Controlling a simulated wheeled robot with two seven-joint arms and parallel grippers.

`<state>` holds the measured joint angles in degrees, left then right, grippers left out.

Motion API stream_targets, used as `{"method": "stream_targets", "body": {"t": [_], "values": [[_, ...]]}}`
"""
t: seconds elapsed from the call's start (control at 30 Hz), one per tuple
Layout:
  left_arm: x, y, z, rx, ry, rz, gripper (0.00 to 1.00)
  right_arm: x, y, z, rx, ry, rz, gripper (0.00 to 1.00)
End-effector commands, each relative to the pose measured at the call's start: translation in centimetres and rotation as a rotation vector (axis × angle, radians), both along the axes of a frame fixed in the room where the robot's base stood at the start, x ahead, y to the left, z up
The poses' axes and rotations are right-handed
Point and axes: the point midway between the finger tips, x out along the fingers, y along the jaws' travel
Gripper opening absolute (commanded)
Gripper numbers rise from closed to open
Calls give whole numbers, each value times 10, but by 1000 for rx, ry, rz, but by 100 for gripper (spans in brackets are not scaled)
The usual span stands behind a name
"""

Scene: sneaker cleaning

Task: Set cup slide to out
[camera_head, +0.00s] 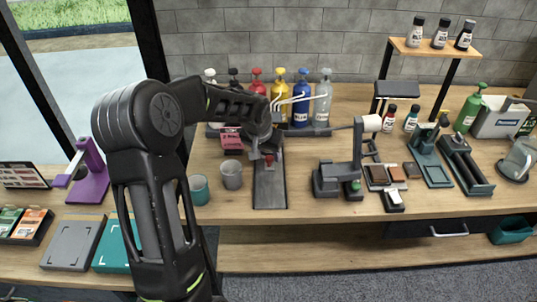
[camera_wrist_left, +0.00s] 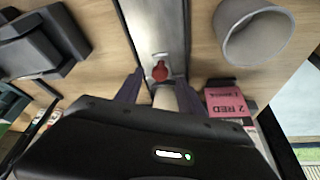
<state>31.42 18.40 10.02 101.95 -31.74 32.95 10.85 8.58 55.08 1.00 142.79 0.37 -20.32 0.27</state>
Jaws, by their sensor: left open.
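The cup slide is a long, narrow grey rail (camera_head: 270,192) on the workbench, running from the bottle rack toward the front edge. A small red knob (camera_head: 269,159) sits at its far part, partly hidden by my arm. In the left wrist view the rail (camera_wrist_left: 155,22) runs away from the gripper, with the red knob (camera_wrist_left: 160,72) just beyond the fingers. My left gripper (camera_wrist_left: 158,88) is open, its two dark fingers on either side of a pale cylindrical piece near the knob. Whether they touch it I cannot tell. My right gripper is not in view.
A grey cup (camera_head: 232,176) and a teal cup (camera_head: 198,190) stand left of the rail. Coloured bottles (camera_head: 301,98) line the back. A dark machine (camera_head: 327,180) stands right; bench space between is clear.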

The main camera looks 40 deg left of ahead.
Motion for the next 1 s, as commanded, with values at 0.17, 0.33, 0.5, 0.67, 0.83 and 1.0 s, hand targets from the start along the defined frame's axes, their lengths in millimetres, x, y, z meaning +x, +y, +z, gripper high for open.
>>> {"method": "stream_targets", "body": {"t": [0.17,0.33,0.5,0.67,0.83,1.0], "values": [[8,2,-19,0,0,-1,46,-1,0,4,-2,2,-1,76],[10,3,-23,1,-2,1,46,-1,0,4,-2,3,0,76],[10,3,-23,1,-2,0,46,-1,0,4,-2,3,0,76],[10,3,-23,1,-2,0,33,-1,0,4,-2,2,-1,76],[10,3,-23,1,-2,0,19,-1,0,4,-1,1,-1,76],[10,3,-23,1,-2,0,5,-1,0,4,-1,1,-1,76]]}}
